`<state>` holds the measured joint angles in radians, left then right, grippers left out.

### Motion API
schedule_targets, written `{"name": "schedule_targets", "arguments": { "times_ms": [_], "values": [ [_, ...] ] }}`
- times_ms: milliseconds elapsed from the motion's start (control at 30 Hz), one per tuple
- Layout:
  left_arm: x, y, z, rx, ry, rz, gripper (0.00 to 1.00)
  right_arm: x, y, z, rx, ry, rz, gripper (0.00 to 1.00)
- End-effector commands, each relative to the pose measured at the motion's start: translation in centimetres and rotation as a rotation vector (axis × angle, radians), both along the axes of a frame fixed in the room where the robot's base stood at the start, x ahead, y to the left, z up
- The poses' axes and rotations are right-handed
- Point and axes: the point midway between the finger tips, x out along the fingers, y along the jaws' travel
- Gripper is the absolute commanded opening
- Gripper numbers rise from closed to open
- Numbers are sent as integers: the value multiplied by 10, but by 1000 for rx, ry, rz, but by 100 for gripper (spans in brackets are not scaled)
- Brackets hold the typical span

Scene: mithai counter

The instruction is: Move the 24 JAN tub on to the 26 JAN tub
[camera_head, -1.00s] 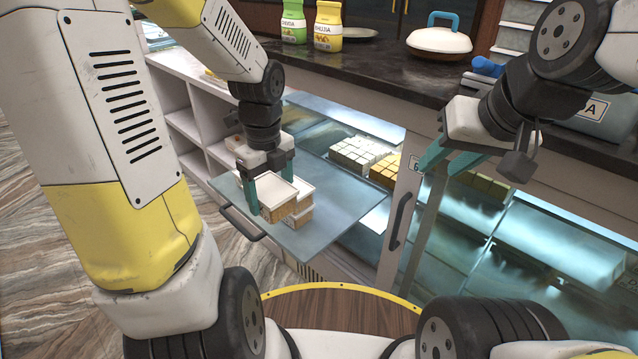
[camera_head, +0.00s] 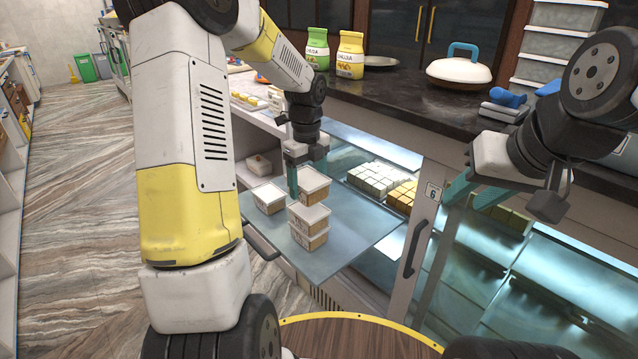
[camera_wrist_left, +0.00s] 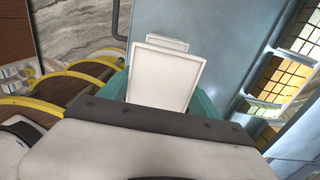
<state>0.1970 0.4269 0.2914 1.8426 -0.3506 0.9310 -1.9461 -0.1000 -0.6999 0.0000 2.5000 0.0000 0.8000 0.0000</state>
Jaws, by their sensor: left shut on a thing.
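Several clear tubs with white lids and tan contents are at the pulled-out glass shelf (camera_head: 352,240). One tub (camera_head: 268,198) stands alone at the left. Two others form a stack (camera_head: 309,228) nearer the front. My left gripper (camera_head: 308,178) is shut on another tub (camera_head: 314,183), just behind the stack in the head view; whether it touches the shelf is unclear. In the left wrist view the held tub's lid (camera_wrist_left: 165,78) fills the jaws, with another lid (camera_wrist_left: 166,44) beyond. Date labels are too small to read. My right gripper (camera_head: 470,193) looks open and empty near the cabinet.
The lit case holds white sweets (camera_head: 374,181) and yellow sweets (camera_head: 403,195). A door with a handle (camera_head: 415,250) stands right of the shelf. Jars (camera_head: 350,55) and a lidded pan (camera_head: 459,70) sit on the dark counter. The shelf's front right is bare.

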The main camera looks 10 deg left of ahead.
Motion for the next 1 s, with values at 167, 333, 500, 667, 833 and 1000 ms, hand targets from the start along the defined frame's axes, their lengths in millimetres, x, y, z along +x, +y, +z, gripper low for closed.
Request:
{"name": "schedule_targets", "arguments": {
  "times_ms": [167,333,500,667,833,1000],
  "values": [
    [4,-1,-21,0,4,-1,26,0,0,0,0,0,0,36],
    [5,0,-36,0,-1,-1,26,0,0,0,0,0,0,36],
    [5,0,-36,0,-1,-1,26,0,0,0,0,0,0,36],
    [5,0,-40,-1,-1,-1,26,0,0,0,0,0,0,36],
    [4,0,-45,0,1,0,26,0,0,0,0,0,0,36],
    [4,0,-47,0,0,0,86,0,0,0,0,0,0,36]
  ]
}}
